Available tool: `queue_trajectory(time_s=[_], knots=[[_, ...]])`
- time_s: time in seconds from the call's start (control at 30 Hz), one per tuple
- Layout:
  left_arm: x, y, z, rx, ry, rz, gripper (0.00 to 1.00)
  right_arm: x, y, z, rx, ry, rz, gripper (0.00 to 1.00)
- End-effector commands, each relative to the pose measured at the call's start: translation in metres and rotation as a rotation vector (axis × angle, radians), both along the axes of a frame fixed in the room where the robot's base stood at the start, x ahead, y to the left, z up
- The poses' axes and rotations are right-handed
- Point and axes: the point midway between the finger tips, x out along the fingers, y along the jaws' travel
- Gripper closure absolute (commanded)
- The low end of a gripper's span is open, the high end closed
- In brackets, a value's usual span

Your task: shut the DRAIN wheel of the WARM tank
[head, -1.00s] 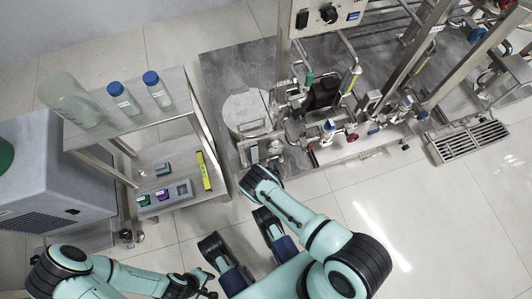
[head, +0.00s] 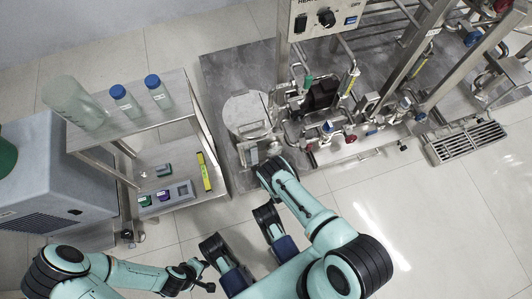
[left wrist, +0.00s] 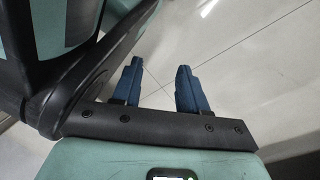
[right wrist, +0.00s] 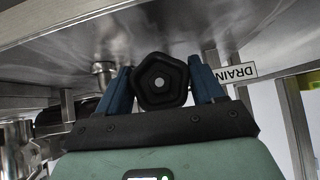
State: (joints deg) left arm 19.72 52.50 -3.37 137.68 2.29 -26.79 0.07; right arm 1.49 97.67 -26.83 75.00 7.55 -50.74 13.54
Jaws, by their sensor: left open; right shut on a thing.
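In the right wrist view a black, rounded five-sided wheel (right wrist: 160,80) with a pale centre sits between the blue fingers of my right gripper (right wrist: 161,88), which is shut on it. A white DRAIN label (right wrist: 236,73) is just right of the wheel, under a metal surface. In the head view my right wrist is at the skid's front edge; its fingers and the wheel are hidden there. A lidded round steel tank (head: 247,113) stands just beyond that wrist; no WARM label is readable. My left gripper (left wrist: 160,88) is open and empty over bare floor.
A steel shelf cart (head: 135,125) with bottles stands at the left, beside a grey machine (head: 50,180). Pipes and valves, including a red handle (head: 351,139), crowd the skid right of my right arm. A floor grate (head: 468,142) lies further right. The front floor is clear.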

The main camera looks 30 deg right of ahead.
Motion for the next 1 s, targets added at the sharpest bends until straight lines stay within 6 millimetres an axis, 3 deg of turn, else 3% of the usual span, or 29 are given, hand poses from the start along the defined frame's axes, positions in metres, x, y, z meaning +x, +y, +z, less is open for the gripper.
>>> queue_trajectory(time_s=[0.1,0.13,0.2,0.63,1.0], knots=[[0.000,0.000,0.000,0.000,0.001,0.001,0.57,0.000,0.001,0.000,0.002,0.001,-0.001,0.63],[0.000,0.000,0.000,0.000,0.001,0.001,0.57,0.000,0.001,0.000,0.002,0.001,-0.001,0.29],[0.000,0.000,0.000,0.000,0.002,0.001,0.57,0.000,0.001,0.000,0.002,0.000,-0.001,0.12],[0.008,-0.001,0.008,0.002,-0.029,-0.001,0.57,-0.007,0.002,0.008,0.000,0.002,-0.001,0.12],[0.073,-0.010,0.064,0.014,-0.247,-0.015,0.57,-0.053,0.011,0.058,0.001,0.002,-0.001,0.12]])
